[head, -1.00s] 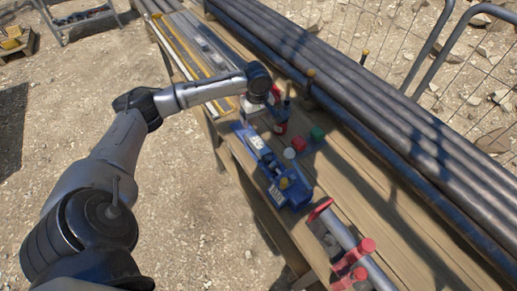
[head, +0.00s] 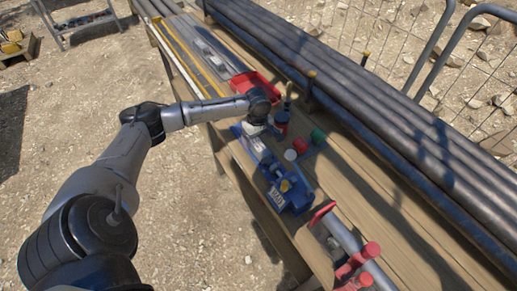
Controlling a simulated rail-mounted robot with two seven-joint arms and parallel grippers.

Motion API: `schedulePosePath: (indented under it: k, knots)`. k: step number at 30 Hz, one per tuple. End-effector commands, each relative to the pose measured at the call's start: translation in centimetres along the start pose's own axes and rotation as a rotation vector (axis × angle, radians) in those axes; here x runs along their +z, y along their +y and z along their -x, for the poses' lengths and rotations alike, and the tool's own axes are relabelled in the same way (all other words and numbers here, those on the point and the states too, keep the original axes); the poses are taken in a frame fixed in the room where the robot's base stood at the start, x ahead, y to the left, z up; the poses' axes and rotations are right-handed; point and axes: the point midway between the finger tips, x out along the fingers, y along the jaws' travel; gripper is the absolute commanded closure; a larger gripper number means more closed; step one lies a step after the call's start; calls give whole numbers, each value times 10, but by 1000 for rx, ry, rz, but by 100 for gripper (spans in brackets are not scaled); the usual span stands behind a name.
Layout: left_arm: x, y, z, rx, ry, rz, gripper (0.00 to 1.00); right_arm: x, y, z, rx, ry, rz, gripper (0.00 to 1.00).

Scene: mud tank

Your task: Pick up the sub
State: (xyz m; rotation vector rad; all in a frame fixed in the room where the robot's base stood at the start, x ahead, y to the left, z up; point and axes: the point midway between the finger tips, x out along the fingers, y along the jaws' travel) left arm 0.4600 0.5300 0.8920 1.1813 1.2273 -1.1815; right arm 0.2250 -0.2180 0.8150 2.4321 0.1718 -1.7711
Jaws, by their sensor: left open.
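My left gripper (head: 254,131) points down over the workbench, by the far end of a blue vise (head: 285,190). It is open; its fingertips are small and partly hidden by the wrist. A pale grey metal piece (head: 259,149) shows just below the gripper, at the blue part of the vise; I cannot tell whether it is the sub. No other sub stands out clearly, and the area under the wrist is hidden. My right gripper is not in view.
A red tray (head: 262,84) lies behind the wrist. A dark bottle (head: 282,120) and red, green and white caps (head: 300,145) stand right of the gripper. A pipe with red clamps (head: 350,262) lies in front. Long steel pipes (head: 380,105) line the right side.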

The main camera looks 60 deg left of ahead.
Motion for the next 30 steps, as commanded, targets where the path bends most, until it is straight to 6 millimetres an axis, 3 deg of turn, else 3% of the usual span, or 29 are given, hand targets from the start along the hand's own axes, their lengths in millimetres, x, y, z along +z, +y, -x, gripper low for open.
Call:
schedulePosePath:
  k: [10,19,30]
  knots:
    - [-2,4,-44,0,0,1,13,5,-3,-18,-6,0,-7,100]
    - [-2,4,-48,0,1,-1,14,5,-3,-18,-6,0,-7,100]
    - [-2,4,-47,0,1,0,50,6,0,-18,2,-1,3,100]
